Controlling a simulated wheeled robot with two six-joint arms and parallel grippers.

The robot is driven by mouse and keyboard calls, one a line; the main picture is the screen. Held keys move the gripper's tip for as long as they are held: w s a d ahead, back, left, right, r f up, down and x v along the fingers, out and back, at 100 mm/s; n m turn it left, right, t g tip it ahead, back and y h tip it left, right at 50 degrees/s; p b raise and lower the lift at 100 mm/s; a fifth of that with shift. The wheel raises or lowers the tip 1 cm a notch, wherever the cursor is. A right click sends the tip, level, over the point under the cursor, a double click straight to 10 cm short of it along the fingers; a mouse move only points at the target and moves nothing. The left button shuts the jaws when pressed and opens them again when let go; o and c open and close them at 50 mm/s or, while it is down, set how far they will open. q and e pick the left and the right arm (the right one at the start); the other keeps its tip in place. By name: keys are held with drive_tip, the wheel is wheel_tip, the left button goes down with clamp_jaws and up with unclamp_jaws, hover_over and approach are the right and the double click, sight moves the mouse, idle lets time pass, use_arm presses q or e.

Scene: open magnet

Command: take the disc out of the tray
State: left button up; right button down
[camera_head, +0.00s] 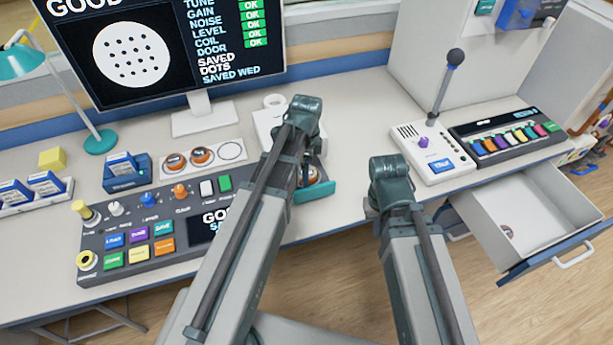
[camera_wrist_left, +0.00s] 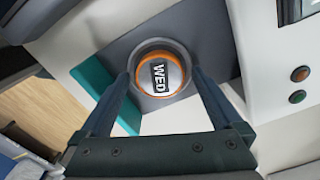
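The disc (camera_wrist_left: 161,75), orange-rimmed with a silver face marked "WED", sits in the round recess of the dark grey tray (camera_wrist_left: 122,48) in the left wrist view. The tray has a teal front, which also shows in the head view (camera_head: 316,192); there the disc is mostly hidden by my left arm. My left gripper (camera_wrist_left: 161,84) is open, with one finger on each side of the disc and a gap to its rim. My right gripper (camera_head: 372,208) is low at the desk's front edge, right of the tray; its fingers are not clear to see.
A white machine (camera_head: 268,122) stands behind the tray. A button console (camera_head: 150,240) is to the left, with two orange discs (camera_head: 188,158) on a white holder behind it. A lever box (camera_head: 432,150) and an open drawer (camera_head: 535,215) are to the right.

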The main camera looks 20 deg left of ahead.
use_arm(q)
drive_tip(key=c, duration=1.5)
drive_tip(key=shift+r, duration=0.1)
wheel_tip(320, 180, up, 10)
drive_tip(key=p, duration=1)
